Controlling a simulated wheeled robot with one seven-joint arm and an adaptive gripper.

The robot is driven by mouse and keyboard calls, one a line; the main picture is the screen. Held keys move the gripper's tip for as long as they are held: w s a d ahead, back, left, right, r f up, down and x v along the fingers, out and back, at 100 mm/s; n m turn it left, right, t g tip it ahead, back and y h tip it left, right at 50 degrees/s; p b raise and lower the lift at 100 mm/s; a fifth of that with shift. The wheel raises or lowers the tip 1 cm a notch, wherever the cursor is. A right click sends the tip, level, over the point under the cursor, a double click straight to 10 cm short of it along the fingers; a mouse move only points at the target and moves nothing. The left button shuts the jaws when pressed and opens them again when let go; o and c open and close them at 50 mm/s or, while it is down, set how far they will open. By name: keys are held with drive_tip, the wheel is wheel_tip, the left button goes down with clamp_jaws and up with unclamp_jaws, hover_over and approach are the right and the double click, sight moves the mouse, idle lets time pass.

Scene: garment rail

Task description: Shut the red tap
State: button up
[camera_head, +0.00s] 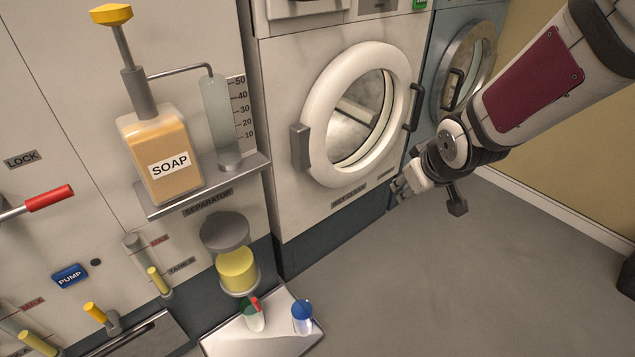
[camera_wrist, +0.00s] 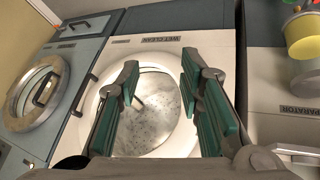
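A small red part, which looks like the red tap (camera_head: 255,303), shows below the separator's yellow vessel (camera_head: 238,271), next to a green-topped jar. It is small, and I cannot tell how it is turned. At the top right corner of the wrist view, a bit of red (camera_wrist: 290,3) shows beside green, by the yellow vessel (camera_wrist: 303,38). A separate red-handled lever (camera_head: 50,198) sticks out at the left.
A tray (camera_head: 222,341) under the separator holds a blue-topped jar (camera_head: 302,318) and the green-topped one. A shelf (camera_head: 252,168) with the soap bottle (camera_head: 160,158) juts out above. The round washer door (camera_head: 315,130) stands near my gripper. The floor (camera_head: 430,270) is clear.

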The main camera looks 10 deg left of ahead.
drive_tip(key=w+a+f+n+t+y+b, duration=0.1)
drive_tip(key=w+a+f+n+y+b, duration=0.2)
drive_tip(key=a+f, duration=0.85)
drive_tip(key=w+a+f+n+y+b, duration=0.15)
drive_tip(key=a+f+y, duration=0.25)
drive_tip(key=a+f, duration=0.7)
drive_tip(key=n+t+y+b, duration=0.1)
drive_tip(key=n+y+b, duration=0.1)
drive_tip(key=y+b, duration=0.4)
approach(257, 306)
drive_tip(key=shift+m+y, duration=0.25)
drive_tip(key=shift+y, duration=0.45)
drive_tip(key=b+x, duration=0.1)
drive_tip(key=x, duration=0.2)
drive_tip(key=b+x, duration=0.2)
drive_tip(key=x, duration=0.2)
drive_tip(key=f+b+x, duration=0.1)
drive_tip(key=x, duration=0.2)
drive_tip(key=shift+w+a, duration=0.2)
drive_tip(key=shift+w, duration=0.35)
drive_tip(key=shift+s, duration=0.1)
clamp_jaws()
